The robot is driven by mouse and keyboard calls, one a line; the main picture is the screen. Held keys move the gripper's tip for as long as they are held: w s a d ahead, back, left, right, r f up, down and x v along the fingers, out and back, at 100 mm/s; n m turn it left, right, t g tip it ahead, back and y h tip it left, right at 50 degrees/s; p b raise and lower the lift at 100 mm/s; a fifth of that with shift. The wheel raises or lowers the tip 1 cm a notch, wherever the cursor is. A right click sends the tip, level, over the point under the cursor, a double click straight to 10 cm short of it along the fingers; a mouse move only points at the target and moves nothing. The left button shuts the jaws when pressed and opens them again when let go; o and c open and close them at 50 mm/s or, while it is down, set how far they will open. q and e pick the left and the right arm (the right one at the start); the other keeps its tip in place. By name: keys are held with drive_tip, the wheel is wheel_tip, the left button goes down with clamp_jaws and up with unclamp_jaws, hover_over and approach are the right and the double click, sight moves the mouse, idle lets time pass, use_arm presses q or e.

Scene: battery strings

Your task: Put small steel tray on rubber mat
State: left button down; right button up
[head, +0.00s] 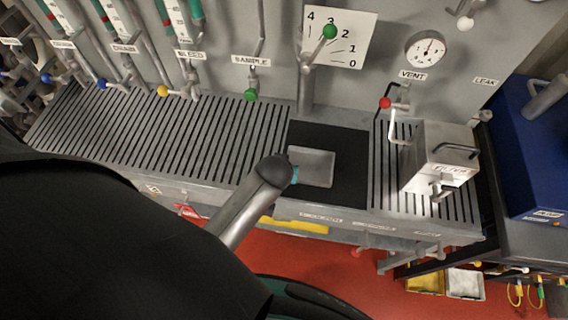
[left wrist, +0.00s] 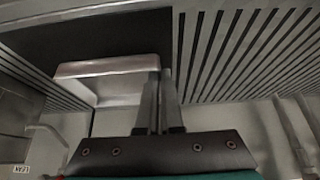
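The small steel tray (head: 313,165) is a shallow grey rectangular tray. In the head view it is over the black rubber mat (head: 345,190), within the mat's outline; whether it touches the mat I cannot tell. My left gripper (head: 293,175) is at the tray's left side, its fingers mostly hidden by the wrist. In the left wrist view the left gripper's fingers (left wrist: 159,78) are close together on the edge of the tray (left wrist: 110,80), with the dark mat (left wrist: 100,38) behind it. My right gripper is not in view.
A slatted steel bench (head: 170,135) runs left of the mat. A steel box with a black handle (head: 440,155) stands on slats to the right. The panel behind has a gauge (head: 425,50), a numbered plate (head: 350,40) with a green-knobbed lever (head: 329,32), and several valves.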

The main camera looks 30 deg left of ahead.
use_arm(q)
drive_tip(key=shift+f+b, duration=0.5)
drive_tip(key=shift+f, duration=1.55)
drive_tip(key=shift+f, duration=0.1)
drive_tip(key=shift+f, duration=0.15)
drive_tip(key=c, duration=1.1)
unclamp_jaws()
drive_tip(key=shift+s+r, duration=0.15)
drive_tip(key=shift+r, duration=0.3)
drive_tip(key=p+v, duration=0.3)
drive_tip(key=v, duration=0.8)
drive_tip(key=shift+r, duration=0.25)
